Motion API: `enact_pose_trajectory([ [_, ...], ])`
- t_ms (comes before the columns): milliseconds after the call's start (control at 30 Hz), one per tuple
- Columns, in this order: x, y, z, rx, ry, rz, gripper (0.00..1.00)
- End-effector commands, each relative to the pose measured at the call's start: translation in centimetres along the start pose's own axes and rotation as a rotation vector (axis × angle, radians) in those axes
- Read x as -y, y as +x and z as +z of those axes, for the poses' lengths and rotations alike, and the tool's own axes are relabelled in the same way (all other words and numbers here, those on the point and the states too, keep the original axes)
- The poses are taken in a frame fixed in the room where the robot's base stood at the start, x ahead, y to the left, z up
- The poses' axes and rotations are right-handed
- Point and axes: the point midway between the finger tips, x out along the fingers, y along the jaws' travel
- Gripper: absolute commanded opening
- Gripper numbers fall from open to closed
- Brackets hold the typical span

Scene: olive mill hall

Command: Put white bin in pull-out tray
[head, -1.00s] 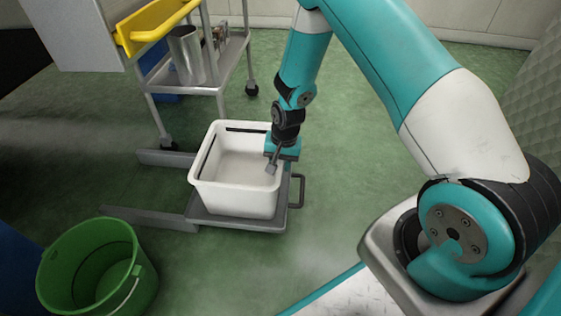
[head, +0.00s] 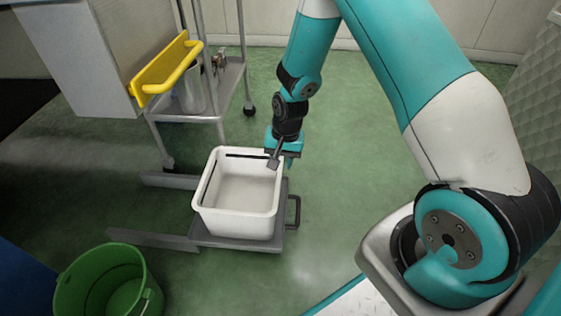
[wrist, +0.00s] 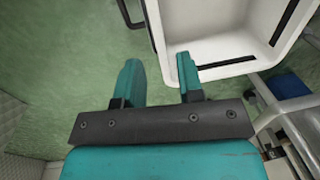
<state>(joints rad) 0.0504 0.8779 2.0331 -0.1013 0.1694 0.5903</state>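The white bin (head: 237,225) stands upright and empty on the grey pull-out tray (head: 285,234), inside its footprint as far as I can see. The tray's handle is on its right side. My gripper (head: 281,163) is open at the bin's far right corner, with one finger over the inside and the other outside the right wall. In the wrist view the fingers (wrist: 158,60) are apart with nothing held between them. The bin (wrist: 215,20) lies beyond the right finger, and green floor shows beyond the left. Whether a finger touches the rim is not clear.
A green bucket (head: 110,285) is at the front left. Grey rails (head: 150,230) run left from the tray. The floor right of the handle is clear.

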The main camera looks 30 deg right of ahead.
Motion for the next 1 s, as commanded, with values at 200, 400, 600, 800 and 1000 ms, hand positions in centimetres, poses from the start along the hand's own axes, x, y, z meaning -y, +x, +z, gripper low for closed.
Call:
enact_pose_trajectory([
  [200, 3.7, -8.1, 3.5, 0.015, -0.201, -0.071, 0.35],
  [400, 6.0, -19.0, 12.5, 0.05, -0.58, -0.172, 0.35],
  [600, 4.1, -26.2, 22.0, 0.066, -0.956, -0.247, 0.35],
  [800, 1.6, -28.9, 27.1, 0.069, -1.178, -0.28, 0.35],
  [1000, 0.8, -29.2, 27.9, 0.071, -1.224, -0.284, 0.35],
])
